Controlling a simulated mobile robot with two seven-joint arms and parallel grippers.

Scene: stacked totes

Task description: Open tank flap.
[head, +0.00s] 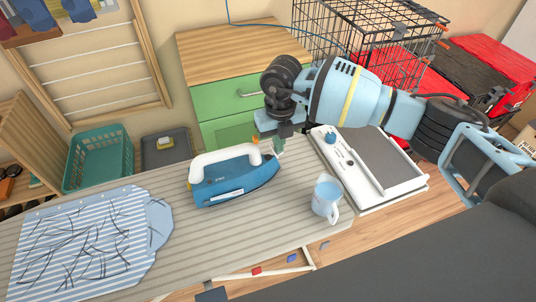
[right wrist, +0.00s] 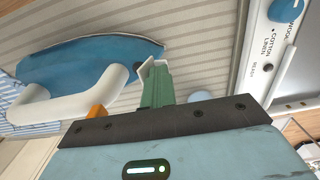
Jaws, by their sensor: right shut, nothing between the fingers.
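A blue iron (head: 235,182) with a white handle (head: 222,158) lies on the striped ironing board, its pointed end to the right. My right gripper (head: 279,146) is shut and empty, just above the iron's right end. A small white plate-like piece (right wrist: 150,66) shows at the fingertips. I cannot tell whether it is the tank flap or whether the fingers touch it. My left gripper is not in view.
A jug of water (head: 325,199) stands right of the iron. A white base unit (head: 328,150) with a dial is behind it. A striped shirt (head: 85,238) lies on the board's left. A green drawer cabinet (head: 226,101) and a wire crate (head: 345,35) stand behind.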

